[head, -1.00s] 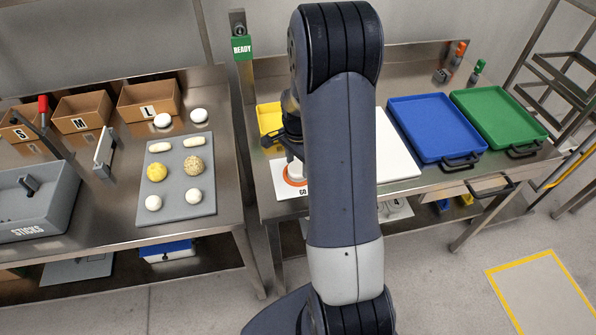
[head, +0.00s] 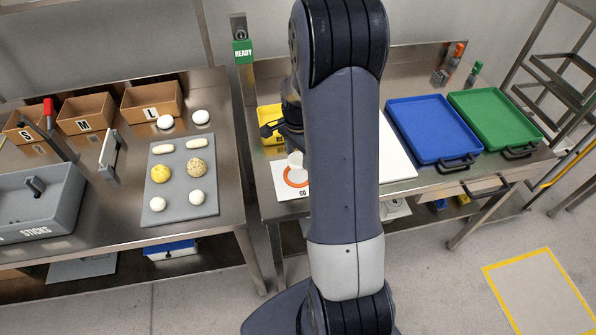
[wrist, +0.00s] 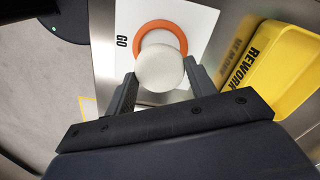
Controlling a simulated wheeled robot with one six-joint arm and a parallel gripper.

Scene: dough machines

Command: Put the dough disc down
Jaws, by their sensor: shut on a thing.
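My gripper (wrist: 159,88) is shut on the pale round dough disc (wrist: 160,70), with one finger at each side of it. In the wrist view the disc covers the near part of an orange ring (wrist: 176,33) on a white GO card (wrist: 204,22). In the head view the disc (head: 296,158) shows beside my arm, over the far part of the ring (head: 290,181) on the card (head: 283,190). It looks raised off the card, but the gap is hard to judge. My arm hides part of the card and gripper there.
A yellow REWORK bin (wrist: 272,66) stands close to the card. A white board (head: 396,155), a blue tray (head: 432,130) and a green tray (head: 494,121) lie to the right. The left table holds a grey board (head: 181,207) with dough pieces and cardboard boxes (head: 152,102).

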